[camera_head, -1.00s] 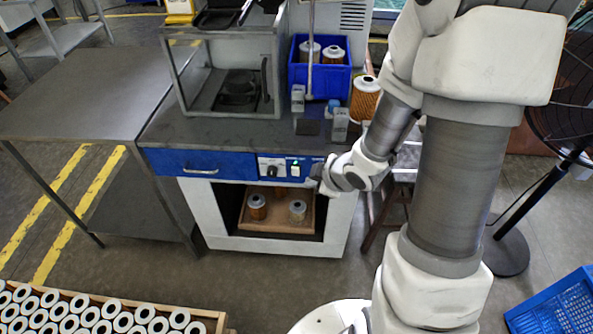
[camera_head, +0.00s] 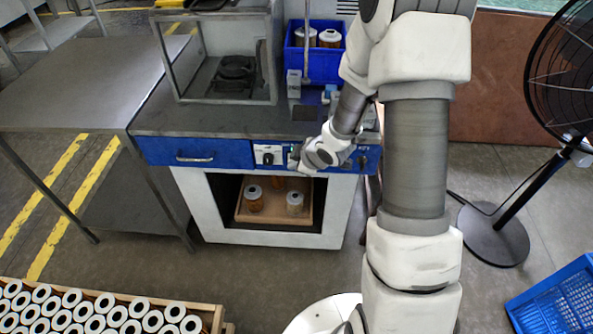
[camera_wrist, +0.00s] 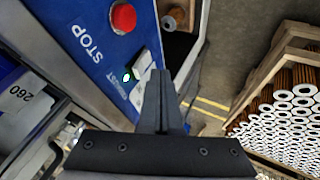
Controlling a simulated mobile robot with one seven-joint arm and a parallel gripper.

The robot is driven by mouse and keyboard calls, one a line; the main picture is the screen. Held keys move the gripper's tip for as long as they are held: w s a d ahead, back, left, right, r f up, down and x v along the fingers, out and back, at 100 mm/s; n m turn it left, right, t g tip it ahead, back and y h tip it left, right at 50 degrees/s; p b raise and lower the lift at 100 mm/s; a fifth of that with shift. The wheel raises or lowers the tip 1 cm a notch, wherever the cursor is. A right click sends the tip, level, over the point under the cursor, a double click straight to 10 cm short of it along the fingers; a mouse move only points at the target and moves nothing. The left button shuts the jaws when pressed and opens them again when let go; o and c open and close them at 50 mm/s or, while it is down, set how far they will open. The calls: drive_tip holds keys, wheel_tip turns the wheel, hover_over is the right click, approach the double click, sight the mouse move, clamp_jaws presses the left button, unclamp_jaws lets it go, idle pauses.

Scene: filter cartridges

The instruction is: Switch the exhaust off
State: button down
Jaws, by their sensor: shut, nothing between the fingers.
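The exhaust switch (camera_wrist: 140,92) is a small pale switch on the blue front panel (camera_wrist: 75,20), beside a lit green lamp (camera_wrist: 127,77) and a label that partly reads as exhaust. My gripper (camera_wrist: 160,75) is shut and empty, its fingertips close beside the switch and covering part of it in the wrist view. I cannot tell whether they touch it. In the head view my gripper (camera_head: 295,163) is at the panel, just right of a white plate with a dark knob (camera_head: 268,156), and hides most of the switch.
A red button (camera_wrist: 123,17) marked STOP is on the same panel. Below the panel is an open bay with a wooden tray (camera_head: 272,215) holding cartridges. A glass-sided box (camera_head: 178,65) and a blue bin (camera_head: 300,63) stand on top. A fan (camera_head: 497,235) stands at right.

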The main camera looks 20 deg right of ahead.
drive_tip(key=shift+w+d+r, duration=0.1)
drive_tip(key=shift+w+d, duration=0.05)
drive_tip(key=shift+w, duration=0.45)
drive_tip(key=shift+w+d+r+p, duration=0.1)
drive_tip(key=shift+w+r+p, duration=0.05)
drive_tip(key=shift+r+p, duration=0.35)
drive_tip(key=shift+w+d+r+p, duration=0.1)
drive_tip(key=shift+r+p, duration=0.3)
drive_tip(key=shift+p, duration=0.1)
drive_tip(key=shift+s+a, duration=0.1)
drive_tip(key=shift+a, duration=0.05)
